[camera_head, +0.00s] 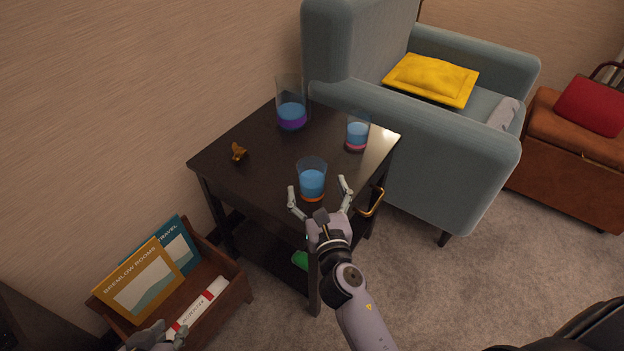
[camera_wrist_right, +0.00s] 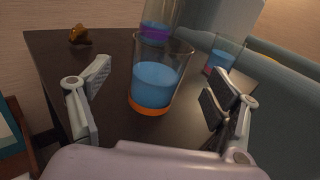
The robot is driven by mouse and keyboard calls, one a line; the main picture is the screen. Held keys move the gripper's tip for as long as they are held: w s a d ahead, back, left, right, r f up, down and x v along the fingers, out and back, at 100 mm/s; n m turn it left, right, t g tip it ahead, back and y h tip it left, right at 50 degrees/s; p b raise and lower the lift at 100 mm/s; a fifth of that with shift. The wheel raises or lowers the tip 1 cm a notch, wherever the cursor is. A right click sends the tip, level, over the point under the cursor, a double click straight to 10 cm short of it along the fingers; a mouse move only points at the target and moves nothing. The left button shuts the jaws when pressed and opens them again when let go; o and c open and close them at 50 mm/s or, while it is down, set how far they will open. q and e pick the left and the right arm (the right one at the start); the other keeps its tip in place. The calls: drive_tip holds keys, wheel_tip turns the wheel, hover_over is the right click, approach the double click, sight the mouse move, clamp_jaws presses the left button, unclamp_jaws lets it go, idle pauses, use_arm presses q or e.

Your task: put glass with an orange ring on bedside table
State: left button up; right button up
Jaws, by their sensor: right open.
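The glass with an orange ring (camera_head: 312,181) holds blue liquid and stands upright on the dark bedside table (camera_head: 262,182), near its front corner. It also shows in the right wrist view (camera_wrist_right: 153,80). My right gripper (camera_head: 319,189) is open, with its fingers apart on either side of the glass, not visibly touching it. In the right wrist view the glass stands between and a little beyond the fingertips (camera_wrist_right: 158,88). My left gripper (camera_head: 152,338) is at the bottom left edge, partly cut off, and its jaws are unclear.
A glass with a purple ring (camera_head: 291,112) stands at the back of the table and one with a pink ring (camera_head: 357,134) at the right. A small golden figurine (camera_head: 238,152) is at the left. A blue-grey armchair (camera_head: 440,165) stands close behind the table.

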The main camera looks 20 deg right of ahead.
sight(310, 164)
drive_tip(key=shift+w+d, duration=0.15)
drive_tip(key=shift+w, duration=1.2)
drive_tip(key=shift+w+d, duration=0.1)
drive_tip(key=shift+w, duration=1.25)
drive_tip(key=shift+c, duration=0.4)
drive_tip(key=c, duration=1.5)
drive_tip(key=shift+r, duration=0.1)
drive_tip(key=shift+c, duration=0.8)
drive_tip(key=shift+r, duration=0.1)
